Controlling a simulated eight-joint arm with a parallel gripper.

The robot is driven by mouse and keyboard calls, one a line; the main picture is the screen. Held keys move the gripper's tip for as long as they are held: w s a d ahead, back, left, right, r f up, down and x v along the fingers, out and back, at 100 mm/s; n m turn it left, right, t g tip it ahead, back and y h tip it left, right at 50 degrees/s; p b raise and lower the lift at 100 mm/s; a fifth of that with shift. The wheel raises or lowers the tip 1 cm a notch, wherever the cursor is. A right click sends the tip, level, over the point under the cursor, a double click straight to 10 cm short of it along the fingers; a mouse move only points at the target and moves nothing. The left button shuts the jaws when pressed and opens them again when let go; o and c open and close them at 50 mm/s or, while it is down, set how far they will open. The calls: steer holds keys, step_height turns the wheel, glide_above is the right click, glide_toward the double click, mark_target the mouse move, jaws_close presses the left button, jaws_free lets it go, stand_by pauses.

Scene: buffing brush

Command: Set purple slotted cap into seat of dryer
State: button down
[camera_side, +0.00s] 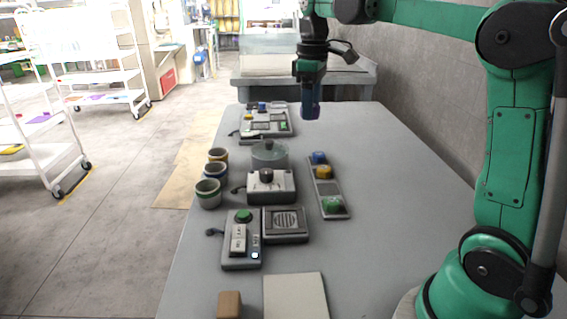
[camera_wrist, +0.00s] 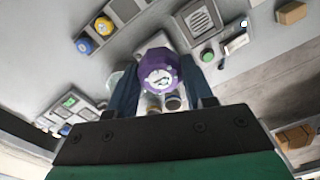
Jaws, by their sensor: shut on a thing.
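A purple cap (camera_wrist: 158,78) with a pale marking on its face sits between the two dark blue fingers of my gripper (camera_wrist: 160,92) in the wrist view. My gripper is shut on it. In the side view my gripper (camera_side: 310,112) hangs above the far half of the table, clear of everything below; the cap cannot be made out there. I cannot tell for sure which device is the dryer. A grey box with a dark knob (camera_side: 268,187) stands mid-table; in the wrist view the cap hides part of a pale device (camera_wrist: 157,42). No seat can be made out.
A tray with blue, yellow and green pieces (camera_side: 327,188) lies right of the box. A lidded pot (camera_side: 269,156), several cups (camera_side: 208,193), a switch panel (camera_side: 241,240), a grille panel (camera_side: 286,224) and a far panel (camera_side: 265,124) stand around. The table's right side is clear.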

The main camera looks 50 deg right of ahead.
glide_above(285, 220)
step_height(285, 220, down, 15)
steer(key=shift+f, duration=2.15)
steer(key=shift+f, duration=0.2)
steer(key=shift+f, duration=0.3)
steer(key=shift+c, duration=1.7)
jaws_free()
step_height(285, 220, up, 12)
steer(key=s+a+m+t, duration=0.3)
steer(key=s+m+t, duration=0.1)
steer(key=s+t, duration=0.2)
steer(key=shift+s+a+t, duration=0.3)
steer(key=shift+s+t, duration=0.1)
steer(key=shift+t, duration=0.2)
